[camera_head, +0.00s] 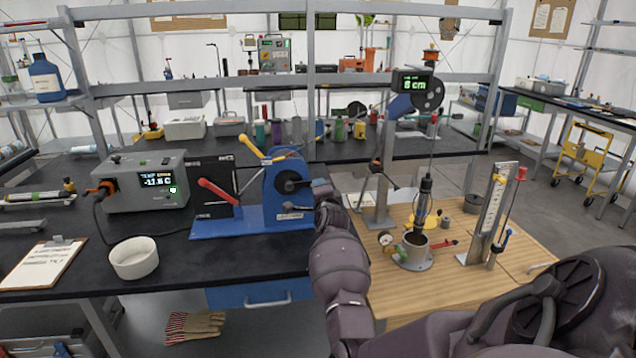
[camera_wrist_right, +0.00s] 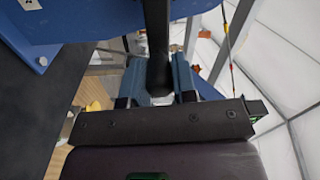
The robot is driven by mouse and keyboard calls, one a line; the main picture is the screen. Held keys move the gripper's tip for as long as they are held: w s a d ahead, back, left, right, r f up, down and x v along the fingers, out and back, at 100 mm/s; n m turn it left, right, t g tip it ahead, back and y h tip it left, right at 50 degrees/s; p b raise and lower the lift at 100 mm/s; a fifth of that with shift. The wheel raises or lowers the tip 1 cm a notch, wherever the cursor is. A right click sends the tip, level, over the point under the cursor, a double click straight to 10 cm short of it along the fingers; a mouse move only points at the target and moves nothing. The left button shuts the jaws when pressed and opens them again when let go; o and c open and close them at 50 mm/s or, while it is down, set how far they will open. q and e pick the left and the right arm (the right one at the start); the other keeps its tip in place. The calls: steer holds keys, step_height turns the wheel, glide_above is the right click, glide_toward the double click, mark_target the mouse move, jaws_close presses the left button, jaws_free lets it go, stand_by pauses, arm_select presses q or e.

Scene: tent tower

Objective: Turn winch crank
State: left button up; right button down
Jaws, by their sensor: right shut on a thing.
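The blue winch-like stand (camera_head: 285,190) sits on the black bench left of centre, with a yellow lever, a red lever and dark knobs on its side. My right gripper (camera_head: 317,192) is at the stand's right side, partly hidden by my own wrist. In the right wrist view, the blue-tipped jaws of my right gripper (camera_wrist_right: 158,84) are closed around a black bar, which looks like the crank handle (camera_wrist_right: 157,45). Blue bodywork (camera_wrist_right: 65,20) is just beyond it. My left gripper is not in view.
A grey box reading -11.6 C (camera_head: 145,180), a white bowl (camera_head: 134,258) and a clipboard (camera_head: 42,266) are on the bench to the left. A wooden table (camera_head: 400,295) at right holds a post with an "8 cm" display (camera_head: 411,84), a metal pot (camera_head: 412,255) and a gauge stand (camera_head: 490,215).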

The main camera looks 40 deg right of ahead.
step_height(320, 180, down, 2)
steer(key=m, duration=0.2)
steer(key=shift+a+m, duration=0.1)
steer(key=shift+m, duration=0.2)
steer(key=f+m, duration=0.1)
steer(key=m, duration=0.1)
steer(key=shift+w+a+f+m, duration=0.2)
steer(key=shift+a+f+m, duration=0.05)
steer(key=shift+f+m, duration=0.1)
steer(key=c, duration=0.9)
jaws_free()
steer(key=shift+c, duration=0.2)
